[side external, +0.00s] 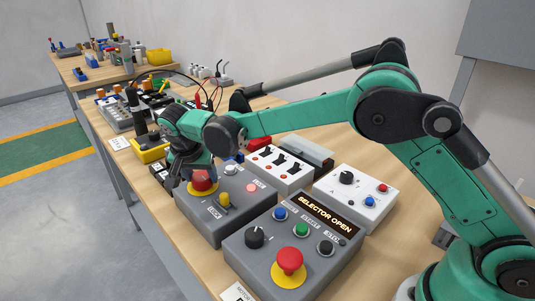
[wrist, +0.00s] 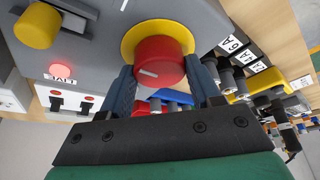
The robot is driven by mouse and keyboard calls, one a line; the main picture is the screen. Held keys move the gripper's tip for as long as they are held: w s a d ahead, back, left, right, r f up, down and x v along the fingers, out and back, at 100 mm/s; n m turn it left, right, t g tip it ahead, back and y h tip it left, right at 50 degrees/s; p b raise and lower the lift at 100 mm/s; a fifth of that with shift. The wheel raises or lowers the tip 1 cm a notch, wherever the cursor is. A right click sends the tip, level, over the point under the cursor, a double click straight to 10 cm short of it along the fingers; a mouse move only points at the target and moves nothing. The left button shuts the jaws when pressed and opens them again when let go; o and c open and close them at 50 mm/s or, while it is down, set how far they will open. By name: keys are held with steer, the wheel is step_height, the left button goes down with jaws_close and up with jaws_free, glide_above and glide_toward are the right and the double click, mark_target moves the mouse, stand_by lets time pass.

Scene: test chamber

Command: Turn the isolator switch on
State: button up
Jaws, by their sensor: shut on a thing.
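The isolator switch, a red rotary knob (side external: 203,180) on a yellow collar, sits on a grey box (side external: 207,222). In the wrist view the red knob (wrist: 160,60) lies between my two fingers, with a short white mark on its face running slightly aslant. My gripper (wrist: 163,78) is shut on the knob, one finger on each side. In the side view my gripper (side external: 188,172) reaches the knob from behind and partly hides it. A red lamp (wrist: 61,71) on the same box glows beside a LIVE label, and a yellow part (wrist: 36,26) stands near it.
A second grey box with a SELECTOR OPEN display (side external: 325,212), a red mushroom button (side external: 290,261) and a black selector (side external: 254,238) stands in front. White switch boxes (side external: 345,205) stand to the right. Cluttered equipment (side external: 120,115) fills the bench behind.

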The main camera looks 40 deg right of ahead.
steer(key=o, duration=1.3)
steer(key=shift+v, duration=2.8)
